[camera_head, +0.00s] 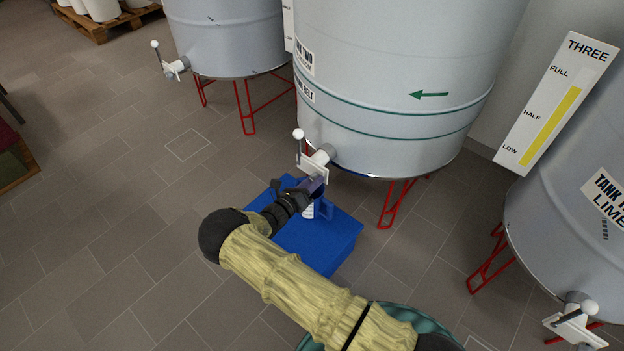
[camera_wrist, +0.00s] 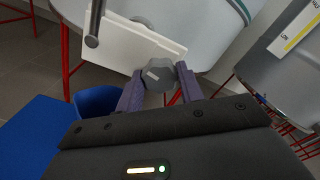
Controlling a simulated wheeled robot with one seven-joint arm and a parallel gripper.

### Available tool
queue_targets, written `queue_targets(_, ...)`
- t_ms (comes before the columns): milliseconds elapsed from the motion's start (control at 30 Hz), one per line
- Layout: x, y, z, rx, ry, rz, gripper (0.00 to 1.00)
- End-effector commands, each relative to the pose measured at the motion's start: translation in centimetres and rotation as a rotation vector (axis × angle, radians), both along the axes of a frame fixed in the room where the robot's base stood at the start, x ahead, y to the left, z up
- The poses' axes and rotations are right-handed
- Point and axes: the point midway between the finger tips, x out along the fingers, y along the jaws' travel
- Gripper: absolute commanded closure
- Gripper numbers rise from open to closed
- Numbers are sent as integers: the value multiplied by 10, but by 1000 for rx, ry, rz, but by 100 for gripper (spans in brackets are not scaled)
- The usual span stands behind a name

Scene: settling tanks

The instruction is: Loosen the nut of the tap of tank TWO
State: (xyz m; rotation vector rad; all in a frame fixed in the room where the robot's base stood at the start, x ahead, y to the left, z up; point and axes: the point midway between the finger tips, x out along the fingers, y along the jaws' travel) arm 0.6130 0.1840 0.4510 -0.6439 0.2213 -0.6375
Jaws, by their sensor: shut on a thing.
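Tank TWO (camera_head: 400,70) is the large grey tank at the upper middle, with its label partly visible at the left. Its tap (camera_head: 313,162) sticks out low on the front, with a white plate and a lever ending in a white ball (camera_head: 298,134). In the wrist view the grey hexagonal nut (camera_wrist: 160,74) sits in front of the white plate (camera_wrist: 128,44). My gripper (camera_wrist: 160,88) has its purple fingers on either side of the nut, shut on it. In the head view my gripper (camera_head: 314,186) is at the tap, and the nut is hidden there.
A blue step or box (camera_head: 325,245) stands on the floor below the tap, with a blue container (camera_wrist: 97,101) on it. Tank THREE (camera_head: 560,190) is at the right, with its own tap (camera_head: 575,320). Another tank (camera_head: 228,35) stands at the left. Red legs (camera_head: 398,203) support the tanks.

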Motion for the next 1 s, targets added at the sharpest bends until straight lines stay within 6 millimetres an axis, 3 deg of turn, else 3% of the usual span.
queue_targets(400,0,1,-1,-173,137,2,86)
queue_targets(900,0,1,-1,-194,153,2,86)
queue_targets(933,0,1,-1,-193,153,2,59)
queue_targets(1000,0,1,-1,-193,152,2,45)
